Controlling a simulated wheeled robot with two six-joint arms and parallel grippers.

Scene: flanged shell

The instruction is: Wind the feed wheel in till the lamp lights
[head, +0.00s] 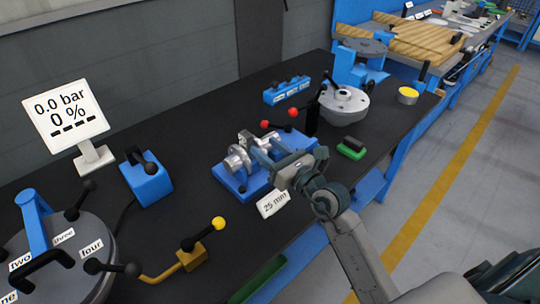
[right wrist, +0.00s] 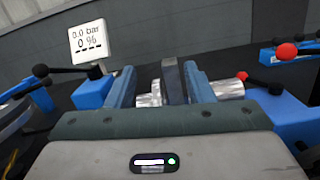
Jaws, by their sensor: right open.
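A blue fixture (head: 228,182) on the dark bench carries round silver metal parts (head: 237,161); I cannot tell for sure which part is the feed wheel. My right gripper (head: 262,152) is over this fixture, close to the silver parts. In the right wrist view its two blue-grey fingers (right wrist: 161,85) stand apart, with a dark upright bar (right wrist: 174,82) between them and silver cylinders (right wrist: 228,89) behind. Whether the fingers touch anything is not clear. I cannot make out a lit lamp on the fixture. My left gripper is not in view.
A display (head: 66,118) reads 0.0 bar and 0 %. A 25 mm card (head: 276,203) is at the fixture's front. A red-knobbed lever (head: 279,125), a round grey device (head: 345,103) and a green block (head: 351,149) are nearby. A yellow-knobbed crank (head: 192,257) stands front left.

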